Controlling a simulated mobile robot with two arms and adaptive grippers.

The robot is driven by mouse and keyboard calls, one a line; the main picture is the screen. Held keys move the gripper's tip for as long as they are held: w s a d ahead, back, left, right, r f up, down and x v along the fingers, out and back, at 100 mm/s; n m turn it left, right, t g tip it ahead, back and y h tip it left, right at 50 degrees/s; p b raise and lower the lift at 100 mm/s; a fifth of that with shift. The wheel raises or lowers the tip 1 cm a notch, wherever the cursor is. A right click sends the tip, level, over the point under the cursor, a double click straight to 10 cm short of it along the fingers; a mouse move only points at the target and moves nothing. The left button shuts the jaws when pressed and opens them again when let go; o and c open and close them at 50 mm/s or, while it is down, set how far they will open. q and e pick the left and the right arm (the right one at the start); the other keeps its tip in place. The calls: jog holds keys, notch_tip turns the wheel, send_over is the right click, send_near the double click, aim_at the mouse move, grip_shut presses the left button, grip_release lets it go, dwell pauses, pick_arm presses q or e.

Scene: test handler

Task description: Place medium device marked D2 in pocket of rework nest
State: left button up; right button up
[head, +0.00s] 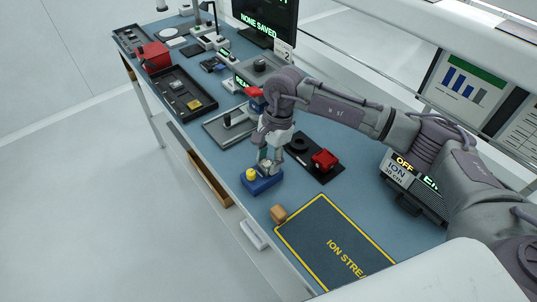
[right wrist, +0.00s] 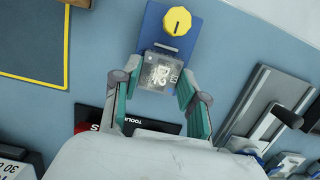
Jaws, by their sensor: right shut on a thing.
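The rework nest is a blue block (head: 262,186) with a yellow knob (head: 250,174), near the bench's front edge. In the right wrist view, the nest (right wrist: 152,28) and its yellow knob (right wrist: 177,21) are at the top. The medium device (right wrist: 160,73) is a grey, square piece with an upside-down mark that is hard to read. My right gripper (head: 268,166) points down at the nest. In the right wrist view, its green-padded fingers (right wrist: 158,80) are on either side of the device, shut on it. The device overlaps the nest's near end; I cannot tell whether it is seated. My left gripper is not in view.
A black plate with a red part (head: 325,160) lies behind. A dark tray (head: 160,86) and a grey plate fixture (head: 212,130) stand further left. Bench around the nest's left is clear.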

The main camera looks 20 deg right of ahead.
jog(key=shift+f+b, duration=0.25)
jog(key=shift+b, duration=0.05)
jog(key=o, duration=1.1)
jog(key=shift+c, duration=0.2)
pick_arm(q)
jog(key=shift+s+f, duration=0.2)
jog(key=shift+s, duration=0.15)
pick_arm(e)
jog(key=shift+r+p, duration=0.25)
jog(key=shift+p, duration=0.05)
jog(key=shift+w+r+b, duration=0.1)
jog(key=shift+r+b, duration=0.2)
jog(key=shift+b, duration=0.1)
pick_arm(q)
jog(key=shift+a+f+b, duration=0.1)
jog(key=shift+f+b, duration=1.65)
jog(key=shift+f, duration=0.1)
pick_arm(e)
notch_tip(320, 180, up, 11)
jog(key=d, duration=0.2)
jog(key=shift+w, duration=0.3)
jog(key=shift+d, duration=0.1)
